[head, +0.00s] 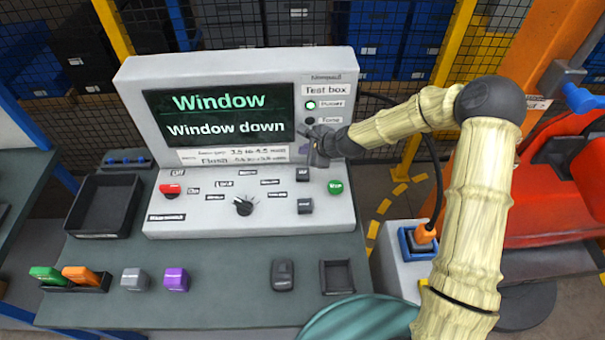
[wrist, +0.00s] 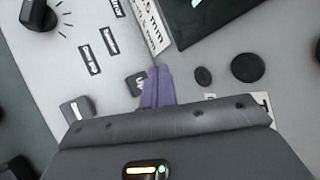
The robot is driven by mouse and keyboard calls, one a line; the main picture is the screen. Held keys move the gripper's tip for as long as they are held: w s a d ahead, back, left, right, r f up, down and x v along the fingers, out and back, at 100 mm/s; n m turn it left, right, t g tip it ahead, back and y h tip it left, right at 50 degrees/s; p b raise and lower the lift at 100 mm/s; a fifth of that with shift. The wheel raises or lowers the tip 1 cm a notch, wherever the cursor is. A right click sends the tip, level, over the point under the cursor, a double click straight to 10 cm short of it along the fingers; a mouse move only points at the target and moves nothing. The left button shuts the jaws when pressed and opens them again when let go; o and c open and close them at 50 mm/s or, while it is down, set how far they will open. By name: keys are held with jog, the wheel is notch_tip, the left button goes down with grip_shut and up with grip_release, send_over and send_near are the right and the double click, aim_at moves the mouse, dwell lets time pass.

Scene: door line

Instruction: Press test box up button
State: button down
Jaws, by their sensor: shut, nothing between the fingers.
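The test box (head: 230,215) is a light grey console on the bench. Its dark up button (head: 303,174) is on the right of the lower panel, above a second dark button (head: 305,206). The screen (head: 225,118) reads "Window" and "Window down".
A green button (head: 335,187), a black knob (head: 243,207) and a red switch (head: 170,189) are on the same panel. A black tray (head: 103,207) and several small blocks lie on the bench. An orange machine (head: 545,170) stands at the right.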

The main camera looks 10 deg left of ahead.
aim_at(305, 174)
jog(key=shift+f+b, duration=2.25)
jog(key=shift+f, duration=1.45)
jog(key=shift+f+b, duration=0.3)
jog(key=shift+f, duration=0.1)
